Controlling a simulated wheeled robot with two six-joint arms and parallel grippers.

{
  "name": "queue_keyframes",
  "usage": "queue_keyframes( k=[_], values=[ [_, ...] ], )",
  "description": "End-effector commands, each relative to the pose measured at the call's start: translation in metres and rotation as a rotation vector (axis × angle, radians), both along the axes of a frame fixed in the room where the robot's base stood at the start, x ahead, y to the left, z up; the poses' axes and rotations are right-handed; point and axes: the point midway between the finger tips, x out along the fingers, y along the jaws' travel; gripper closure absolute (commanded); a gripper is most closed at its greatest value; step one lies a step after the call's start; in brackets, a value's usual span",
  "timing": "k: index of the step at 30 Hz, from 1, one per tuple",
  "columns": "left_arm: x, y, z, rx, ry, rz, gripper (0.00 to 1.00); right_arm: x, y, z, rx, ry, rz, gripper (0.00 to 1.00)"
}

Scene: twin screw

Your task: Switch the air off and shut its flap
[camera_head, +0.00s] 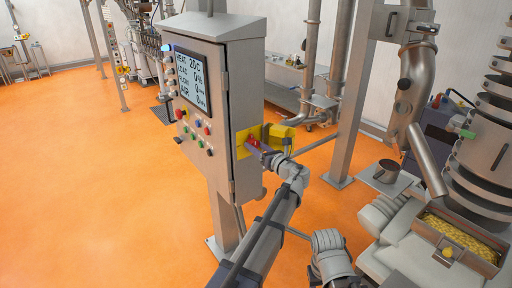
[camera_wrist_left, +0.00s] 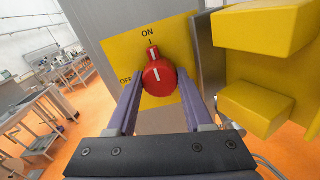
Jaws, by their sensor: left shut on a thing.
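A red rotary knob (camera_wrist_left: 157,78) sits on a yellow plate (camera_wrist_left: 121,56) marked ON and OFF. Its raised red grip and white mark point up to ON; OFF is at the left. In the head view the knob (camera_head: 254,142) and plate (camera_head: 240,144) are on the right side of the grey control cabinet (camera_head: 213,60). My left gripper (camera_head: 260,149) is shut on the knob, one purple finger on each side in the left wrist view. Yellow blocks (camera_wrist_left: 265,28) stand out right of the plate; I cannot tell whether they belong to the flap. My right gripper is not visible.
The cabinet's screen (camera_head: 193,79) shows HEAT, LOAD and AIR lines, with coloured buttons below. A steel post (camera_head: 348,130) and pipes stand behind. At the right are a metal cup (camera_head: 386,171) and a tray of yellow grains (camera_head: 465,240). Orange floor at the left is free.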

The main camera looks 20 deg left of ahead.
Motion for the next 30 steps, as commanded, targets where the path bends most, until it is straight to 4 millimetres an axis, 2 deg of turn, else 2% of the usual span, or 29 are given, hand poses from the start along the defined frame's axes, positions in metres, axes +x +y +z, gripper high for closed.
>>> queue_keyframes(
  k=[11,30],
  values=[
    [-0.0001,-0.0001,-0.0001,-0.067,-0.086,0.0,1.0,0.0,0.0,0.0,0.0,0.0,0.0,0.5],
    [-0.0005,0.0001,-0.0002,-0.428,-0.549,0.0,1.0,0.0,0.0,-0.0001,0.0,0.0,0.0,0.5]
  ],
)
